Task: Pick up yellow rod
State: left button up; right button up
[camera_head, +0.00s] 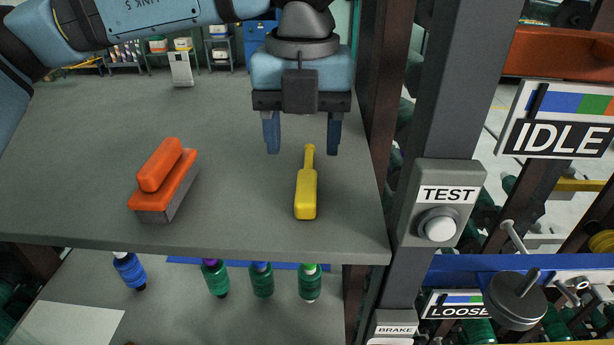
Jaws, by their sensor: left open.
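The yellow rod (306,195) lies on the grey table, with a thick block-like end toward the front edge and a thin end pointing away. My left gripper (302,138) is open above the table, its two blue fingers pointing down. In the picture, the fingertips sit to either side of the rod's thin far end, a little behind it. I see nothing between the fingers; how high they are above the table is hard to tell. My right gripper is not in view.
An orange-handled brush (165,180) lies on the grey table (80,205) to the left. A post with a TEST button (437,224) stands just past the table's right edge. Several spools, such as a blue one (130,270), sit below the front edge. The table's middle is clear.

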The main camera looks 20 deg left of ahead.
aim_at(307, 177)
pick_arm(q)
jog(key=shift+w+f, duration=0.2)
jog(key=shift+f, duration=0.5)
jog(key=shift+f+p, duration=0.25)
jog(key=shift+p, duration=0.05)
jog(key=f, duration=0.1)
jog(key=f+p, duration=0.1)
jog(key=f, duration=0.1)
jog(key=shift+w+f, duration=0.3)
jog(key=shift+w+f+p, duration=0.1)
jog(key=shift+f+p, duration=0.2)
jog(key=shift+f, duration=0.2)
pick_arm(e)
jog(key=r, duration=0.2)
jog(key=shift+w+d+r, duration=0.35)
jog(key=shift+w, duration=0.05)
pick_arm(q)
jog(key=c, duration=1)
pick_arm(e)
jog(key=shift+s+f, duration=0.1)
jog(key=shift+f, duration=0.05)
